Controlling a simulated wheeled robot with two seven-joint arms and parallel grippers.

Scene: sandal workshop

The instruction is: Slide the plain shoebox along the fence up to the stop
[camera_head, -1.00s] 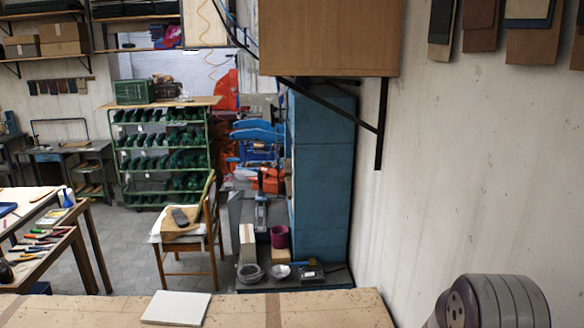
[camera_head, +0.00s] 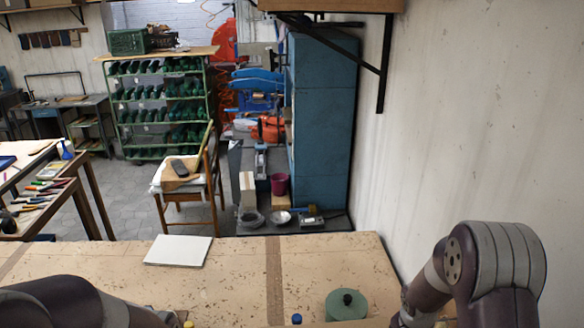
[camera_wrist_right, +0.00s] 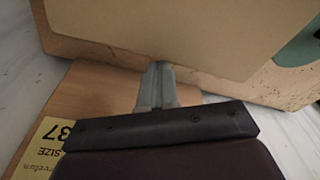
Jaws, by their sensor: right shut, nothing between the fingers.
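My right gripper (camera_wrist_right: 157,88) shows in the right wrist view, its grey fingers shut with nothing between them. A brown box surface (camera_wrist_right: 98,88) with a yellow label (camera_wrist_right: 42,140) reading "SIZE" and "37" lies below and beside the fingers; most of it is hidden by my wrist. A large plain tan surface (camera_wrist_right: 170,25) spans the top of that view, beyond the fingertips. I cannot tell which of these is the plain shoebox. The fence and stop are not identifiable. In the head view both arms show, but neither gripper does.
The speckled workbench (camera_head: 225,275) has a white board (camera_head: 178,250) at its back left. A green round tin (camera_head: 346,304) stands near the front right, with a small blue cap (camera_head: 296,319) left of it. The pale wall (camera_head: 450,120) borders the right side.

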